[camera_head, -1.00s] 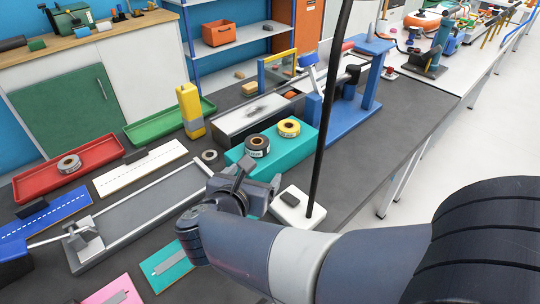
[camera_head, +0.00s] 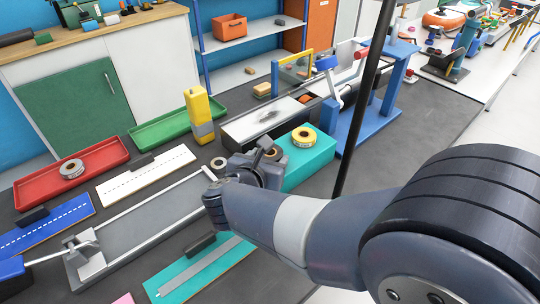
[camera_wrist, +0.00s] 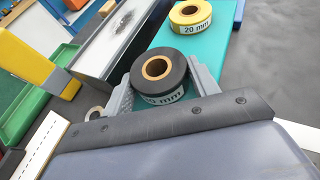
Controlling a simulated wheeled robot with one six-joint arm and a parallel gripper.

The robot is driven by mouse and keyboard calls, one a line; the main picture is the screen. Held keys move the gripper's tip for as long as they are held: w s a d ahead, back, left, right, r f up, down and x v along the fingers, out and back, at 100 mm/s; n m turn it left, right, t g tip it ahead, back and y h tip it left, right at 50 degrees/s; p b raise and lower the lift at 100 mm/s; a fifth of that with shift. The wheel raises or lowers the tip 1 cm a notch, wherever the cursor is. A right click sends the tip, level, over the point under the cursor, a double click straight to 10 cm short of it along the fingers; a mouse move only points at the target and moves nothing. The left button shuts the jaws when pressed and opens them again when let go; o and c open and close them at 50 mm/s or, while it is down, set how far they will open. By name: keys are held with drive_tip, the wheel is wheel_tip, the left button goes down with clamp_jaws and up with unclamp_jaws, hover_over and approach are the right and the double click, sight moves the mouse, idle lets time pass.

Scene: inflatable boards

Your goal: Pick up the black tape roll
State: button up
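The black tape roll (camera_wrist: 160,76) lies flat, hole up, on the teal block (camera_wrist: 217,45) in the wrist view, its white label facing me. My gripper (camera_wrist: 163,88) has its two grey fingers on either side of the roll, reaching down around it. The fingers look spread, close to the roll's sides; firm contact cannot be made out. In the head view my gripper (camera_head: 258,163) is at the left end of the teal block (camera_head: 312,160) and mostly hides the black roll. A yellow tape roll (camera_head: 303,137) lies on the same block, behind the black one.
A yellow bottle-like block (camera_head: 199,115) stands left of the teal block. A small grey roll (camera_head: 218,163) lies on the table near my gripper. A black pole (camera_head: 362,100) and a blue frame (camera_head: 368,110) stand to the right. Red (camera_head: 100,158) and green trays lie at left.

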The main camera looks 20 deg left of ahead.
drive_tip(key=c, duration=0.5)
